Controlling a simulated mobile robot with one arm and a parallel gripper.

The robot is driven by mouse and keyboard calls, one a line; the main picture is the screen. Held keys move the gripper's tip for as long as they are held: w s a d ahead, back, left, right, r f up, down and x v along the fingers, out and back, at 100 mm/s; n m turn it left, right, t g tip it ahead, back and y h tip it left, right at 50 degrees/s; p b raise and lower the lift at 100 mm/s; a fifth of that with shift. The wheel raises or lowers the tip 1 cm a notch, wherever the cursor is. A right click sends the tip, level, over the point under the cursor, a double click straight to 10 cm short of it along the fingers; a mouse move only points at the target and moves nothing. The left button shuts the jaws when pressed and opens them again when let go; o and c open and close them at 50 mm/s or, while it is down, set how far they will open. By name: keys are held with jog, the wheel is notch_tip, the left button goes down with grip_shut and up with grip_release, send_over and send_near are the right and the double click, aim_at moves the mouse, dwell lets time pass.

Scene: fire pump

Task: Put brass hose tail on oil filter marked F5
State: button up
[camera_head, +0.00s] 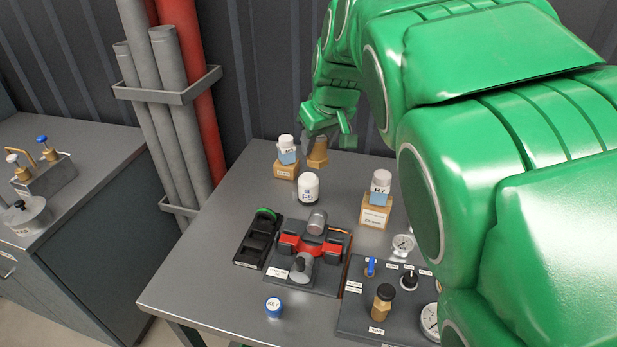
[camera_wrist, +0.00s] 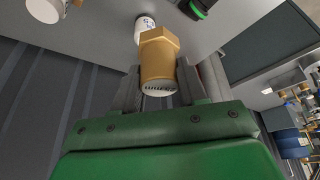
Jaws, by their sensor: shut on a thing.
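The brass hose tail (camera_wrist: 159,57) is gripped between the two fingers of my gripper (camera_wrist: 158,92) in the wrist view, with its hex part pointing away from the palm. In the head view my gripper (camera_head: 325,138) is at the far part of the bench, with the brass hose tail (camera_head: 318,153) partly hidden at its fingers. A white cylinder partly behind the hose tail in the wrist view appears to be this filter (camera_wrist: 143,24).
A white-capped bottle on a wooden block (camera_head: 286,158) stands left of the hose tail. Another bottle, marked H7 (camera_head: 381,186), stands on a block to the right.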

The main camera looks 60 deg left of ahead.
aim_at(308, 177)
notch_tip(308, 177, down, 2)
jog(key=shift+a+f, duration=0.1)
jog(key=shift+f, duration=0.05)
jog(key=w+a+f, duration=0.3)
jog(key=a, duration=0.4)
jog(key=shift+a+f, duration=0.25)
jog(key=shift+f, duration=0.05)
jog(key=shift+w+a+f, duration=0.35)
jog(key=shift+a+f, duration=0.45)
jog(key=shift+f, duration=0.15)
jog(key=shift+w+a+f, duration=0.4)
jog(key=shift+a+f, duration=0.4)
jog(key=shift+f, duration=0.15)
jog(key=shift+w+a+f, duration=0.35)
jog(key=shift+a+f, duration=0.45)
jog(key=shift+f, duration=0.15)
jog(key=shift+a+f, duration=0.15)
jog(key=shift+f, duration=0.05)
jog(key=shift+w+a+f, duration=0.1)
jog(key=shift+f, duration=1.5)
jog(key=shift+f, duration=0.1)
jog(key=o, duration=1.1)
